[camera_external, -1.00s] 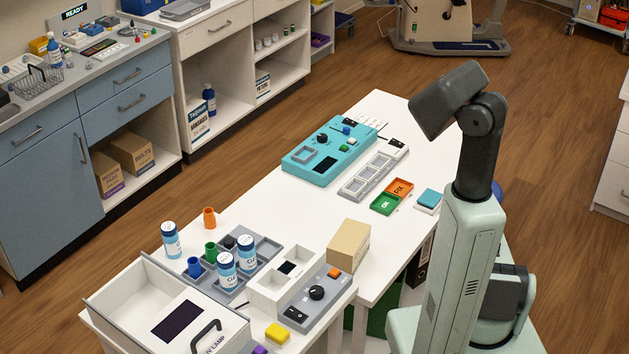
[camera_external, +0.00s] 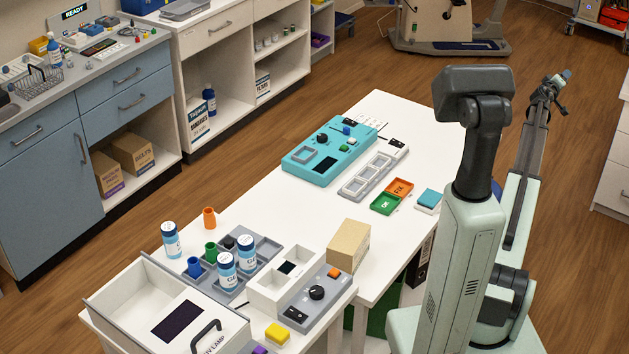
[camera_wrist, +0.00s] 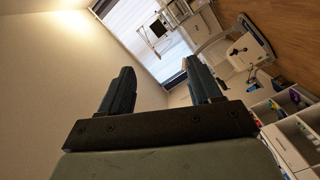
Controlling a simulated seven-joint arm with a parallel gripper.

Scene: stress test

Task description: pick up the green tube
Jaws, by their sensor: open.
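The green tube (camera_external: 210,251) is small and stands upright at the left end of the grey tray (camera_external: 268,246) on the white table. A blue tube (camera_external: 194,267) stands just in front of it, and an orange tube (camera_external: 209,217) stands behind it. My gripper (camera_external: 557,88) is raised at the far right, well away from the table and the tube. In the wrist view my gripper (camera_wrist: 160,72) has its two fingers apart with nothing between them. The wrist view faces the room, and the green tube does not show there.
A white open box (camera_external: 165,320), a cardboard box (camera_external: 348,246) and a grey knob panel (camera_external: 316,300) crowd the near end. A teal device (camera_external: 318,168) lies farther back. The table's middle is clear.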

